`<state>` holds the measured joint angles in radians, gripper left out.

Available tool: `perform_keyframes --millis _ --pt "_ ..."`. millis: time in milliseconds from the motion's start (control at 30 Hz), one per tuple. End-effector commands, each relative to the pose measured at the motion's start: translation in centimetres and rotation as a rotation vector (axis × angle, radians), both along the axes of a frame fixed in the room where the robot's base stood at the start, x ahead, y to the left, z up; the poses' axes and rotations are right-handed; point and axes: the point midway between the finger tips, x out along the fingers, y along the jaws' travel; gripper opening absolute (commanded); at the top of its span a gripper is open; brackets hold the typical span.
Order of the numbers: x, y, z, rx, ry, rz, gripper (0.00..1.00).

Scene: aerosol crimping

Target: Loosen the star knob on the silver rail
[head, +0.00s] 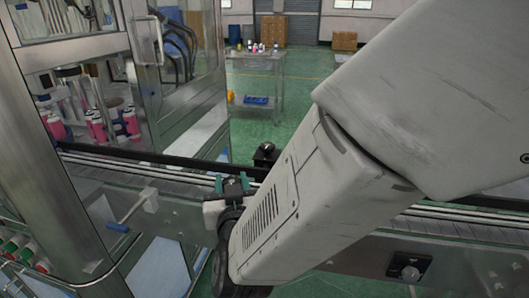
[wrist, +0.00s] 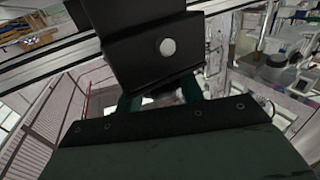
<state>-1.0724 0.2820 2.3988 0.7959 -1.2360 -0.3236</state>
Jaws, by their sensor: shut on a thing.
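My gripper (head: 232,184) is at the near side of the conveyor, with its teal fingers at the silver rail (head: 180,182). The fingers are closed around a small dark part, which I take to be the star knob (head: 233,188). Its shape is mostly hidden by the fingers and wrist. In the wrist view the teal fingers of my gripper (wrist: 160,99) reach under a black block (wrist: 140,45) with a pale round spot. The block covers most of what is between the fingers.
A dark control box (head: 408,267) is on the conveyor's front at right. A glass-doored machine holds pink cans (head: 97,127).

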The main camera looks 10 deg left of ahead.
Motion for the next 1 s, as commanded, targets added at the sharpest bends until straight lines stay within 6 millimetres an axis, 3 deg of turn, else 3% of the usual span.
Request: perform_keyframes --millis 1000 --pt "0.30 -0.18 -0.02 0.001 0.001 0.937 0.15"
